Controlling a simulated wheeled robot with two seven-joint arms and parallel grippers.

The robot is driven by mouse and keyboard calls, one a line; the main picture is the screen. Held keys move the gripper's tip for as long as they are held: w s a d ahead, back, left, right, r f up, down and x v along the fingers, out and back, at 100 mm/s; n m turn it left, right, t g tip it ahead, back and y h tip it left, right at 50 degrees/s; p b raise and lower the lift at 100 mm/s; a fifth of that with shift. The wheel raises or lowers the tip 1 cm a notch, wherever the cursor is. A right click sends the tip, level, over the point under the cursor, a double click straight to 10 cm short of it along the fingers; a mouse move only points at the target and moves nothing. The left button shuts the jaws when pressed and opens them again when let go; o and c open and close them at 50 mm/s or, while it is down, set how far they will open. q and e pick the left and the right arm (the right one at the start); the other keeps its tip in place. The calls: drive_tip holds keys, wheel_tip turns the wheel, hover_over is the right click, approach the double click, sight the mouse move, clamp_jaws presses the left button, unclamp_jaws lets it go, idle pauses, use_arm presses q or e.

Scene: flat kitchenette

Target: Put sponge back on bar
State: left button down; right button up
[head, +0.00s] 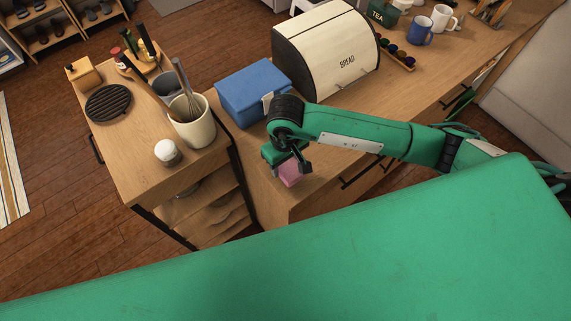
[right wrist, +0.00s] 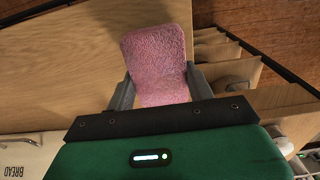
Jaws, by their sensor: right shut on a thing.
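A pink sponge (head: 291,174) is held in my right gripper (head: 288,166) in the head view, above the front part of the wooden counter. In the right wrist view the pink sponge (right wrist: 156,62) has a fuzzy surface and sits between the two fingers of my right gripper (right wrist: 160,88), which are shut on it. Its far end sticks out past the fingertips. I cannot make out a bar in either view. My left gripper is not in view.
A blue box (head: 252,92) and a bread bin (head: 325,50) stand on the wooden counter (head: 258,180) behind my right gripper. A lower wooden cart (head: 125,165) at left holds a utensil crock (head: 192,122), a small white-topped jar (head: 167,152) and a black trivet (head: 109,103). The counter's near left corner is clear.

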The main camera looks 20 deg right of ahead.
sight(286, 168)
wheel_tip(286, 168, down, 3)
drive_tip(key=shift+s+f+p, duration=0.1)
drive_tip(key=shift+p, duration=0.35)
drive_tip(key=shift+f, duration=0.1)
drive_tip(key=shift+f+b, duration=0.1)
drive_tip(key=shift+b, duration=0.2)
drive_tip(key=o, duration=0.9)
drive_tip(key=shift+r, duration=0.2)
